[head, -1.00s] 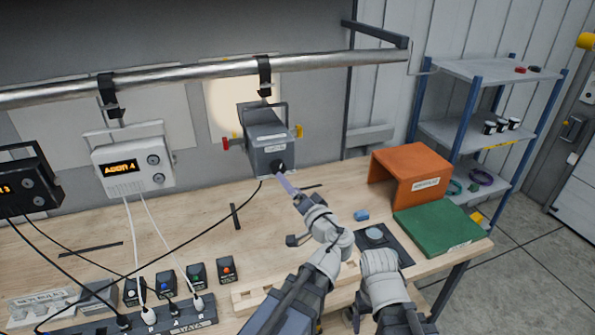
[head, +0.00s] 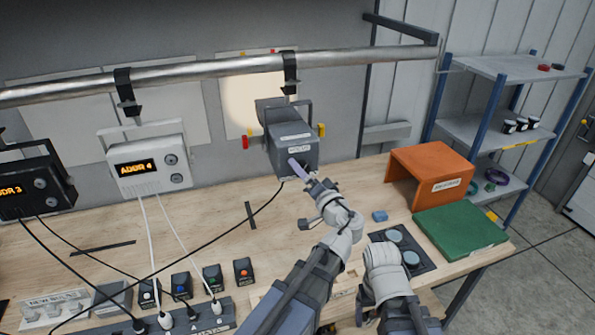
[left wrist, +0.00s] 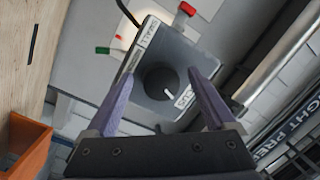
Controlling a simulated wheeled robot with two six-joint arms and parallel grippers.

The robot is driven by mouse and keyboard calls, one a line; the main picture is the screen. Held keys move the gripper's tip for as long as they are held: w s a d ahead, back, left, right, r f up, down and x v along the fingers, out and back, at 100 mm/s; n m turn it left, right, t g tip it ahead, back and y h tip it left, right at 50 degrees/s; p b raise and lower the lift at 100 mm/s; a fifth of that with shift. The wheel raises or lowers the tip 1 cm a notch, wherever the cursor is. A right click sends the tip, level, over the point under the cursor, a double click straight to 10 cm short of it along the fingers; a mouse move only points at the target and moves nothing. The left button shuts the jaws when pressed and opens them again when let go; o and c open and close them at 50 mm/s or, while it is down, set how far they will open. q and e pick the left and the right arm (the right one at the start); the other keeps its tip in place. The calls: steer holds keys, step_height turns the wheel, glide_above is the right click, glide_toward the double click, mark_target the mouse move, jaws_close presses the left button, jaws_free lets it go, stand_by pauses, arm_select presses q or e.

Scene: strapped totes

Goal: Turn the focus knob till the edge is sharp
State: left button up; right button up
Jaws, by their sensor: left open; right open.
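The grey lamp (head: 292,150) hangs from the metal pipe and faces me. Its black focus knob (left wrist: 160,83) shows in the left wrist view, with a white mark pointing to the lower right. My left gripper (left wrist: 172,88) is open, its purple fingers on either side of the knob with gaps to it. In the head view the left gripper (head: 301,170) is at the lamp's front and covers the knob.
The white ADDR 4 unit (head: 150,165) hangs left of the lamp, with cables below. An orange cover (head: 430,172) and a green block (head: 460,230) stand at the right. Bare bench lies below the lamp.

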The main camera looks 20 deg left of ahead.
arm_select(q)
steer(key=shift+s+d+r, duration=0.1)
steer(key=shift+d, duration=0.15)
steer(key=shift+c, duration=0.2)
steer(key=shift+a, duration=0.15)
steer(key=c, duration=1.3)
steer(key=shift+m+t+b, duration=0.3)
steer(key=shift+m+b, duration=0.25)
steer(key=shift+m, duration=1.45)
steer(key=o, duration=1.3)
steer(key=shift+o, duration=0.2)
steer(key=shift+s, duration=0.1)
